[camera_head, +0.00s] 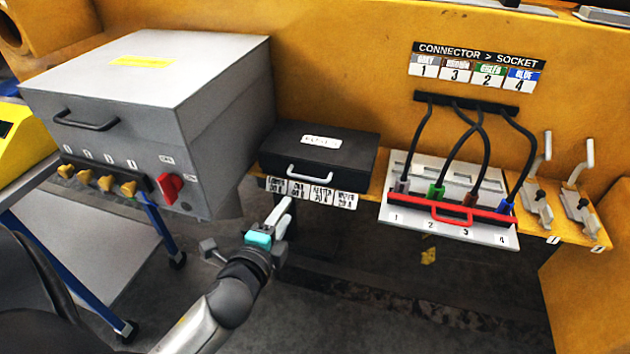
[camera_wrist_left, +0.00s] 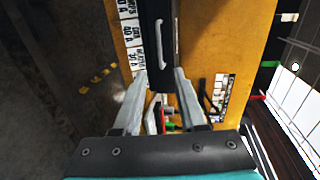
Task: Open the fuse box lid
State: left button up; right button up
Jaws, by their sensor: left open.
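The fuse box appears to be the black flat case (camera_head: 345,150) on the yellow ledge, with a white label on top. Its lid is down. A pale handle (camera_head: 310,175) is on its front; in the left wrist view the handle (camera_wrist_left: 161,45) lies ahead of the fingers. My left gripper (camera_head: 284,208) is below and slightly left of the handle, apart from it. Its two fingers (camera_wrist_left: 160,75) are spread with nothing between them. My right gripper is not in view.
A large grey cabinet (camera_head: 200,70) with a dark handle, yellow knobs and a red switch (camera_head: 170,187) stands left. A white connector panel (camera_head: 405,210) with a red bar and black cables is right. Two levers (camera_head: 586,155) stand farther right. Floor below is open.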

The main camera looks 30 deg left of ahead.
aim_at(307, 179)
pick_arm(q)
jog(key=b+x, duration=0.2)
jog(key=x, duration=1.2)
jog(key=shift+w+f, duration=0.1)
jog(key=shift+c, duration=0.3)
grip_shut()
dwell(0.8)
